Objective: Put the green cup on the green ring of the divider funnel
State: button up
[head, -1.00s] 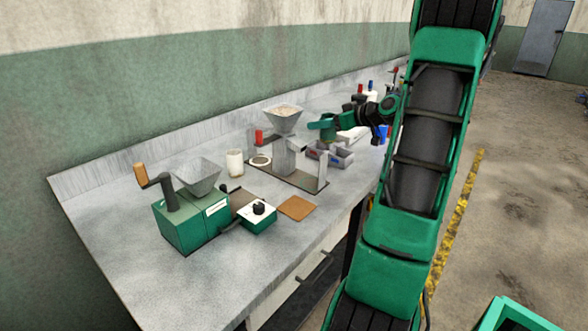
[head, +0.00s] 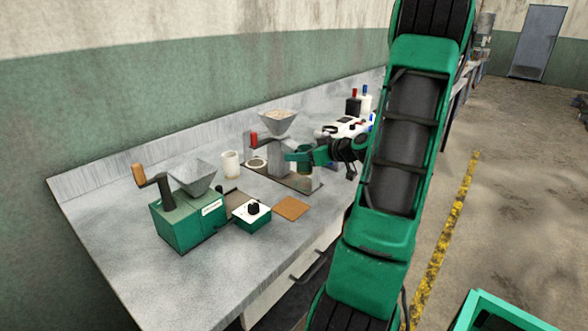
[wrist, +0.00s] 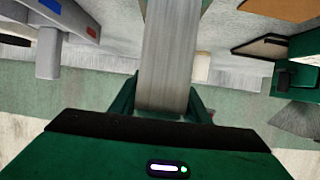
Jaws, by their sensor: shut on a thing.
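The divider funnel (head: 277,123) stands on the bench in the head view, its hopper filled with pale grain above a grey body and base plate. My gripper (head: 303,160) is close at its right side, shut on what looks like the green cup (head: 305,169), of which only a small olive-green part shows below the fingers. In the wrist view a grey brushed surface (wrist: 170,55) fills the gap between my fingers; I cannot tell whether it is the cup or the divider. The green ring is not visible, and contact between cup and divider cannot be told.
A green mill (head: 185,222) with a crank, a small green control box (head: 252,217) and a brown pad (head: 291,208) are at the front left. A white cup (head: 231,164) stands left of the divider. A white device (head: 345,128) and bottles (head: 353,103) stand behind to the right.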

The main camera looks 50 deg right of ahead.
jog(key=shift+f, duration=2.4)
jog(key=o, duration=1)
jog(key=shift+f, duration=0.1)
jog(key=shift+o, duration=0.2)
jog(key=v, duration=1.2)
jog(key=shift+d, duration=0.1)
